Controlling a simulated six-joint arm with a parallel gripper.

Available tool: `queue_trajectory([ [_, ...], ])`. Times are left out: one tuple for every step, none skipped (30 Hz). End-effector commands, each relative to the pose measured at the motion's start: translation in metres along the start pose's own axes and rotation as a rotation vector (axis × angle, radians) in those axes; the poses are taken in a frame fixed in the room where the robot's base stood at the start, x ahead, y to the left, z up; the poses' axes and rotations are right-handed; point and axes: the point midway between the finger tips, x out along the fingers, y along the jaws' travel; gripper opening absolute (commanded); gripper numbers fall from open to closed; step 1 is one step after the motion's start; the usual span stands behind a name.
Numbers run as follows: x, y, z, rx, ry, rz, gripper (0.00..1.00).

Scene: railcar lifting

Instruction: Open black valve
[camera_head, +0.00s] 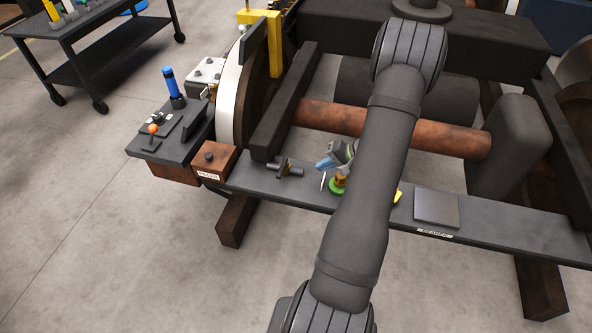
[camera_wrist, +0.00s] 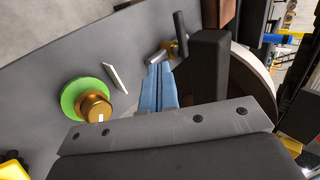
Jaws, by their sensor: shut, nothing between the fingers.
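The black valve (camera_head: 284,168) lies on the dark bench plank (camera_head: 510,232), left of my gripper (camera_head: 322,164) in the head view. In the wrist view it shows a black lever (camera_wrist: 181,33), a brass body (camera_wrist: 171,47) and a grey stub, just beyond the fingertips. My gripper (camera_wrist: 157,68) has blue fingers pressed together with nothing between them. The tips look close to the valve's grey stub in the wrist view; I cannot tell whether they touch. In the head view a clear gap shows between tips and valve.
A green disc with a brass knob (camera_wrist: 95,106) and a silver bar (camera_wrist: 115,78) are on the plank beside the fingers. A brown box (camera_head: 214,160) stands left of the valve. A dark beam (camera_head: 286,105) and a rusty axle (camera_head: 450,138) lie behind.

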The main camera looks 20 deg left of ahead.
Motion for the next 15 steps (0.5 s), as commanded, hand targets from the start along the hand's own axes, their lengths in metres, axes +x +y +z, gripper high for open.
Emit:
queue_trajectory([
  [0.003,0.0,0.0,0.0,-0.001,0.0,0.0],
  [0.006,0.0,0.0,0.0,-0.002,0.0,0.0],
  [0.01,0.0,0.0,0.0,-0.003,0.0,0.0],
  [0.014,0.0,0.001,0.0,-0.004,0.0,0.0],
  [0.019,0.0,0.001,-0.001,-0.005,0.0,0.0],
  [0.026,0.0,0.001,0.0,-0.005,0.0,0.0],
  [0.032,0.0,0.001,0.0,-0.004,0.0,0.0],
  [0.038,0.0,0.001,-0.002,-0.005,0.0,0.0],
  [0.047,0.0,0.001,-0.001,-0.005,0.0,0.0],
  [0.054,0.0,0.002,0.0,-0.006,0.0,0.0],
  [0.061,0.0,0.002,-0.001,-0.006,0.001,0.0],
  [0.069,0.0,0.001,0.0,-0.005,0.0,0.0],
  [0.076,0.001,0.002,-0.001,-0.006,0.001,0.0],
  [0.082,0.0,0.002,-0.002,-0.006,0.0,0.0],
  [0.09,0.0,0.001,-0.002,-0.005,0.001,0.0],
])
